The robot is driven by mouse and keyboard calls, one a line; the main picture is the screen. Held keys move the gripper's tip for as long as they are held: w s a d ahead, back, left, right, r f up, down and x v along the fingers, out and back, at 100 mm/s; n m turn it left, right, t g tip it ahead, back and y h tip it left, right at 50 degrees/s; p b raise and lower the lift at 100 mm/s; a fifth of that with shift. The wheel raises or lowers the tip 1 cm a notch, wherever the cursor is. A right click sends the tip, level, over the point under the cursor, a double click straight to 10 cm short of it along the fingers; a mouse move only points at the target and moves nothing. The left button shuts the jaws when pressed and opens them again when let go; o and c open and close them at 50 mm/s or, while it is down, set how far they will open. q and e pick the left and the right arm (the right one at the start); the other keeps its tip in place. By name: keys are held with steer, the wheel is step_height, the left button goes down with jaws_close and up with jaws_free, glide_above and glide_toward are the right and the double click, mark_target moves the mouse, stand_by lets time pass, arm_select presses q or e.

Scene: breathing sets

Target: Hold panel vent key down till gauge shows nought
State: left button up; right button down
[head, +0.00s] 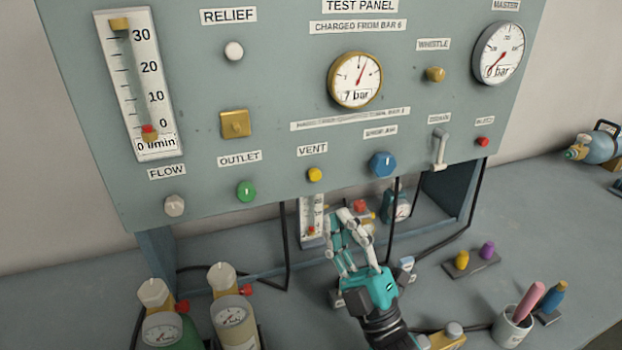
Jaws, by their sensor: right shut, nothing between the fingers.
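The grey-green test panel (290,120) stands upright above the bench. The vent key (315,174) is a small round yellow button under the VENT label, low in the panel's middle. The brass-rimmed gauge (355,79) above it reads 7 bar, with its red needle pointing up and slightly right. My right gripper (347,222) is shut and empty. It shows below and a little right of the vent key, with a gap between them in the picture; its exact distance from the panel is hard to tell. My left gripper is not in view.
A blue knob (383,164) is right of the vent key and a green outlet knob (246,190) left. Two cylinders with gauges, one cream (235,312), stand at the lower left. Black hoses run below the panel. A cup (512,325) stands at the lower right.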

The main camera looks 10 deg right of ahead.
mark_target(315, 175)
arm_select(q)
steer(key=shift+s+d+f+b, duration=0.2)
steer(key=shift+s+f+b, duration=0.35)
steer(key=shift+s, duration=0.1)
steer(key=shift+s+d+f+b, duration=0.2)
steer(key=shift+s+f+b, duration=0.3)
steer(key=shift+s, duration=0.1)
arm_select(e)
steer(key=w+a, duration=0.1)
steer(key=w, duration=0.7)
steer(key=shift+w+a, duration=0.4)
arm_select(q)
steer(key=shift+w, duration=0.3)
arm_select(e)
steer(key=shift+w, duration=0.1)
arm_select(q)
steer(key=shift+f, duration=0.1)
arm_select(e)
steer(key=shift+w, duration=0.35)
arm_select(q)
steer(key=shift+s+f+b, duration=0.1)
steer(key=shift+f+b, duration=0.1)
steer(key=shift+b, duration=0.1)
arm_select(e)
steer(key=shift+w+a, duration=0.15)
steer(key=shift+w, duration=0.45)
stand_by(2.0)
